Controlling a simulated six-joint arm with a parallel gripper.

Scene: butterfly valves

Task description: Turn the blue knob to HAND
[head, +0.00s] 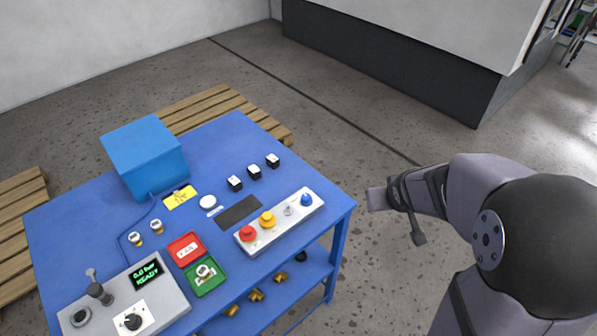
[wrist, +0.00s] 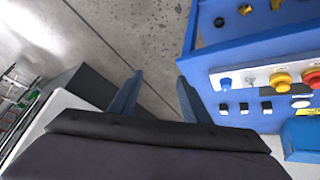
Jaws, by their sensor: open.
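The blue knob (head: 306,199) sits at the right end of a long light grey control box (head: 276,225) near the table's right edge. It also shows in the wrist view (wrist: 225,84), to the right of my fingers. The direction it points and any HAND marking are too small to read. My gripper (head: 376,199) is off the table's right side, apart from the knob. In the wrist view its two blue-grey fingers (wrist: 160,84) are spread with only floor between them.
The same box carries a red button (head: 248,233), a yellow button (head: 267,219) and a small silver switch (head: 288,210). Several black-and-white blocks (head: 254,172) stand behind it. A blue box (head: 145,157) and a grey tester (head: 146,290) are farther left.

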